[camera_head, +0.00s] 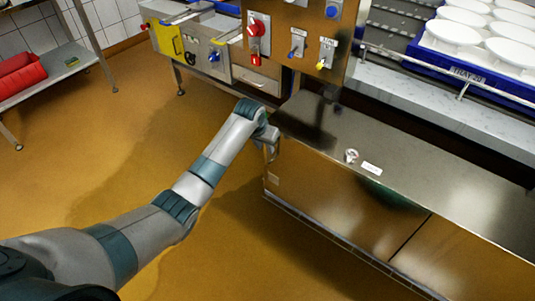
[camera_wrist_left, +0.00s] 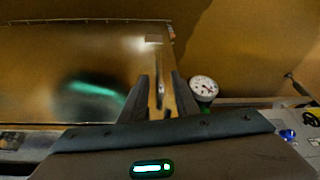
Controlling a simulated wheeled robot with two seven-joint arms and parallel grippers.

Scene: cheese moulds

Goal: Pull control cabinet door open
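The metal cabinet (camera_head: 400,165) stands at the right in the head view. Its front has a shiny brown-reflecting door (camera_head: 335,205), which looks closed, with a seam to its right. My left gripper (camera_head: 271,152) is at the cabinet's left front corner; its fingertips are small there. In the left wrist view the door panel (camera_wrist_left: 50,75) fills the left side. A slim upright metal handle (camera_wrist_left: 159,85) lies between the two spread fingers of my left gripper (camera_wrist_left: 161,88). I cannot tell whether either finger touches it. My right gripper is out of view.
A round dial gauge (camera_wrist_left: 204,87) is close to the right finger. An upright panel with red, blue and yellow switches (camera_head: 290,35) stands behind the cabinet. A blue tray (camera_head: 480,80) of white moulds is at the back right. Open floor (camera_head: 130,150) lies to the left.

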